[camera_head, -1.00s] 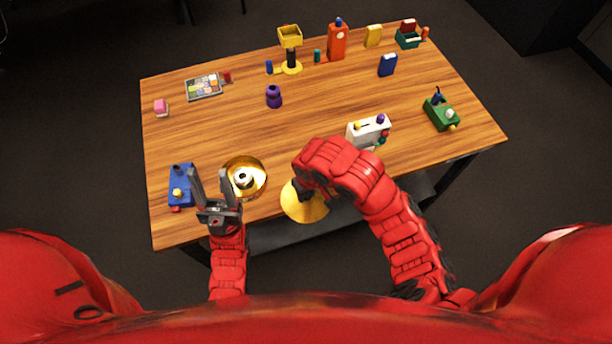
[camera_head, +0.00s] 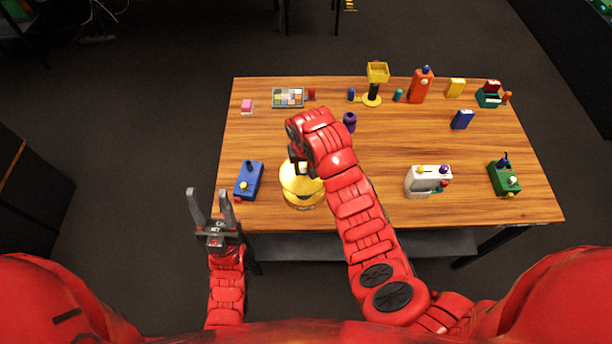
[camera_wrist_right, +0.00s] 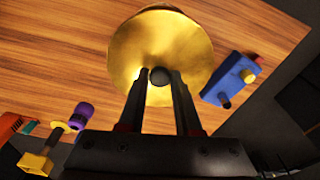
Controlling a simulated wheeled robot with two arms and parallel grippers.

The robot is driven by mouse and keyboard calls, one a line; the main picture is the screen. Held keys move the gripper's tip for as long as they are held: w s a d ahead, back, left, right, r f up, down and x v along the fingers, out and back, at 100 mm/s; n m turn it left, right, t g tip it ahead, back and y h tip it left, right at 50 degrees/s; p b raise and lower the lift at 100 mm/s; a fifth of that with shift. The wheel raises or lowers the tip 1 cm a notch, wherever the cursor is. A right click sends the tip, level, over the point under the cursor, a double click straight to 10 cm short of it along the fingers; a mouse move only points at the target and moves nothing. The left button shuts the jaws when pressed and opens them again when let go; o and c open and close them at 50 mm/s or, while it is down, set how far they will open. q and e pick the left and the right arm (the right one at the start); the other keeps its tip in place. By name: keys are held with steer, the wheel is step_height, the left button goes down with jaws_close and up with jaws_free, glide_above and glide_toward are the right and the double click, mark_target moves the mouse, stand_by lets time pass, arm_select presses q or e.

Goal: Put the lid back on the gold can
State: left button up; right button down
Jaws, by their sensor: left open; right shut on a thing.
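The gold lid (camera_head: 296,178) is a round disc with a dark knob (camera_wrist_right: 159,76). My right gripper (camera_head: 300,167) is shut on this knob, one finger on each side in the right wrist view. The lid is over the gold can (camera_head: 306,203) near the table's front edge and covers its top. I cannot tell whether lid and can touch or are fully aligned. In the right wrist view the lid (camera_wrist_right: 150,45) hides most or all of the can. My left gripper (camera_head: 211,195) is open and empty, off the table's front left corner.
A blue box with knobs (camera_head: 249,181) stands close to the left of the can. A white box (camera_head: 428,181) and a green box (camera_head: 504,178) are at the right. A purple piece (camera_head: 349,122) and several small objects stand farther back. The table's middle right is clear.

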mark_target(304, 176)
steer(key=shift+w+f+b, duration=0.1)
steer(key=shift+f+b, duration=0.25)
steer(key=shift+f, duration=0.8)
steer(key=shift+f+b, duration=1.1)
steer(key=shift+f, duration=1.05)
steer(key=shift+f+b, duration=0.15)
steer(key=shift+b, duration=0.7)
steer(key=shift+c, duration=0.2)
jaws_free()
stand_by(0.4)
steer(key=shift+d+r+p, duration=0.1)
steer(key=shift+r+p, duration=0.85)
steer(key=shift+r, duration=2.6)
